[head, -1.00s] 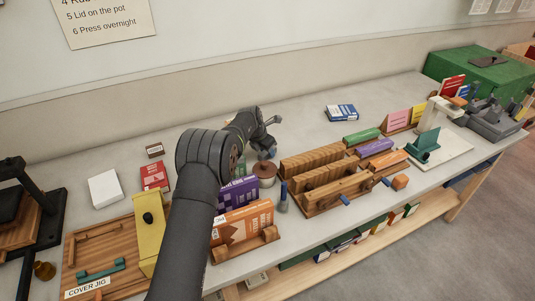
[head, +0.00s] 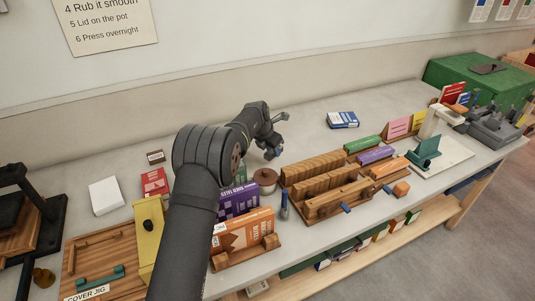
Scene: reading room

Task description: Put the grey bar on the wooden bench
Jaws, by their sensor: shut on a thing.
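My gripper (head: 273,138) is above the grey-topped table, behind the brown round pot (head: 265,177), at the far end of my dark arm. It is shut on a small grey piece (head: 282,117), which seems to be the grey bar; my gripper hides most of it. The piece is held clear of the tabletop. A slatted wooden stand (head: 322,208) is to the right and nearer. I cannot tell whether the wooden bench is this stand or the long table (head: 290,128) with wooden legs.
Purple (head: 238,203) and orange (head: 246,230) boxes stand close to my arm. A yellow block (head: 150,240) is at left. Green (head: 362,143) and violet (head: 374,155) bars lie right of the stand. A blue-and-white book (head: 342,120) lies at the back, with bare tabletop around it.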

